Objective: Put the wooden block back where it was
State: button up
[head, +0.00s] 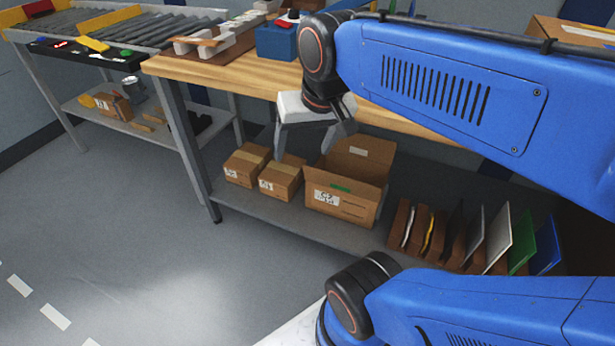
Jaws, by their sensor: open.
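My gripper (306,148) hangs in front of the near edge of the wooden-topped workbench (235,75), above the cardboard boxes on its lower shelf. Its two grey jaws are spread and point down, with nothing visible between them. I cannot tell for sure which thing is the wooden block. A brown, wood-coloured piece (201,41) lies across pale blocks on the bench top, left of my gripper. Small tan pieces (142,126) lie on the lower shelf of the left rack. My arm hides much of the bench top to the right.
An open carton (340,208) and two closed boxes (245,165) (281,181) stand on the bench's lower shelf. Upright panels (497,236) stand in slots to their right. A blue box (277,41) sits on the bench. The floor (110,225) at left is clear.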

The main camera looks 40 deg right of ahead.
jog(key=s+a+f+n, duration=0.1)
jog(key=s+f+n, duration=0.2)
jog(key=f, duration=0.2)
jog(key=shift+s+a+f+n+t, duration=0.3)
jog(key=shift+a+f+n, duration=0.05)
jog(key=shift+f+n, duration=0.05)
dwell(0.8)
